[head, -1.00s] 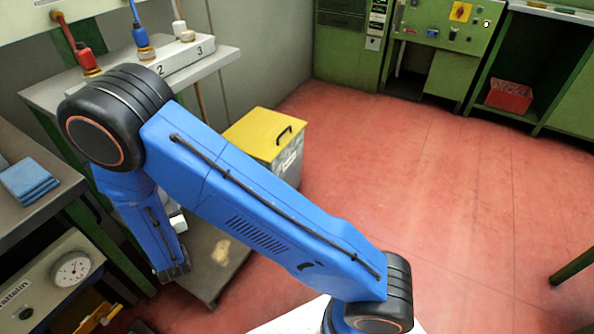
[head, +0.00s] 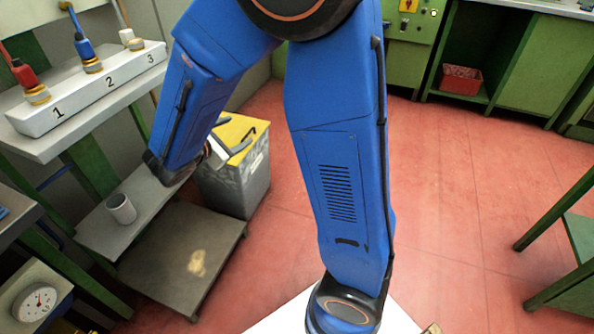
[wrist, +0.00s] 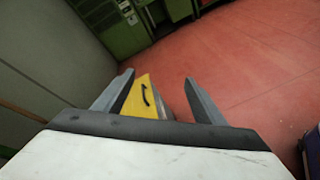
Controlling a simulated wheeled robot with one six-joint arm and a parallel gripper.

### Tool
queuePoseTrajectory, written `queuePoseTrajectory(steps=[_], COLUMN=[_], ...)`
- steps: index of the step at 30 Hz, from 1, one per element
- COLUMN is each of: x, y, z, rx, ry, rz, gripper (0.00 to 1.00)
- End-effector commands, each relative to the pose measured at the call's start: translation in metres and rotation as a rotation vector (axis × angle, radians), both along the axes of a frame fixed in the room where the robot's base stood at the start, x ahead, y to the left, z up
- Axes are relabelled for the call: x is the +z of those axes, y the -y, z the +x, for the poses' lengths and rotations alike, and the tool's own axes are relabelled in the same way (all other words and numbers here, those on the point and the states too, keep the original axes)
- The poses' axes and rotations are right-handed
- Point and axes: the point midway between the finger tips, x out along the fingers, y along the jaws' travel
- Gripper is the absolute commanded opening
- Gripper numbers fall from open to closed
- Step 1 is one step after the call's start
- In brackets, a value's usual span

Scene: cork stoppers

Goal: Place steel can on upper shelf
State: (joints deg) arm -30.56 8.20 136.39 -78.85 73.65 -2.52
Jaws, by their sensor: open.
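The steel can (head: 121,208), a small grey cylinder, stands upright on a grey shelf (head: 152,192) in the left of the head view. Above that shelf is a higher grey surface (head: 108,108) carrying a white numbered block. My gripper (head: 226,140) is to the right of the can and apart from it, partly hidden by my arm in the head view. In the wrist view its two fingers (wrist: 159,76) are spread with nothing between them. The can is not visible in the wrist view.
The white block (head: 88,88) holds red, blue and white-topped items. A grey bin with a yellow lid (head: 232,135) stands behind my gripper. A low grey platform (head: 165,270) lies below the can's shelf. Red floor (head: 450,200) is open on the right.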

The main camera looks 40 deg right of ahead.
Motion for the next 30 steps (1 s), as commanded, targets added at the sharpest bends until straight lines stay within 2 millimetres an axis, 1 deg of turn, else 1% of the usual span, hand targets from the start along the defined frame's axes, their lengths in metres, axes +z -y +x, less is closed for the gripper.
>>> queuePoseTrajectory(steps=[1, 3, 5, 6, 9, 13, 17, 21, 26, 30], x=[0.007, 0.012, 0.014, 0.016, 0.019, 0.022, 0.023, 0.025, 0.029, 0.034], y=[0.016, 0.034, 0.046, 0.054, 0.069, 0.082, 0.087, 0.085, 0.076, 0.063], z=[-0.014, -0.034, -0.051, -0.063, -0.092, -0.129, -0.163, -0.196, -0.228, -0.251], rx=[-0.056, -0.133, -0.195, -0.236, -0.335, -0.458, -0.571, -0.682, -0.796, -0.879], ry=[0.014, 0.028, 0.041, 0.051, 0.079, 0.121, 0.170, 0.229, 0.307, 0.382], rz=[0.052, 0.125, 0.188, 0.232, 0.340, 0.488, 0.638, 0.804, 0.998, 1.171], gripper=[0.64, 0.64, 0.64, 0.64, 0.64, 0.64, 0.64, 0.64, 0.64, 0.64])
